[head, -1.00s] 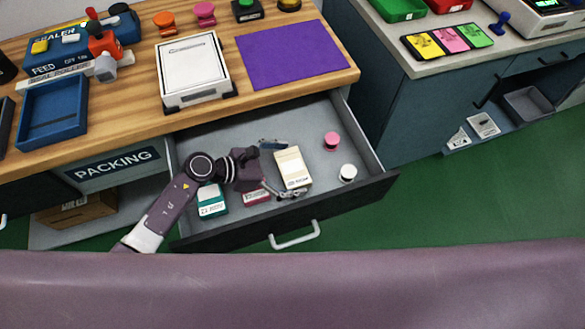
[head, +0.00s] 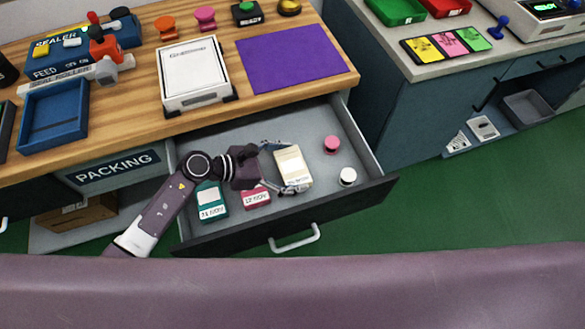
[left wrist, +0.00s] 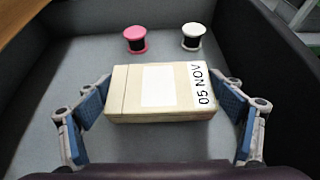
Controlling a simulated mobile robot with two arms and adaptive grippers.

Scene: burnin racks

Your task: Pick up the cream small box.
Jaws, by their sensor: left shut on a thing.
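The cream small box (head: 292,160) is in the open drawer in the head view. In the left wrist view the cream box (left wrist: 160,90) shows a blank pale label and a white strip reading "05 NOV". My left gripper (head: 294,168) reaches over the drawer from the left. Its two fingers are shut on the cream box, one at each short end in the left wrist view (left wrist: 167,88). Whether the box touches the drawer floor is hard to tell. My right gripper is not in view.
The drawer (head: 345,208) also holds a teal box (head: 212,201), a pink-red box (head: 256,198), a pink spool (head: 332,144) and a white spool (head: 348,176). The drawer walls stand close around. A wooden bench (head: 130,105) lies behind and above, with a purple mat (head: 295,55).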

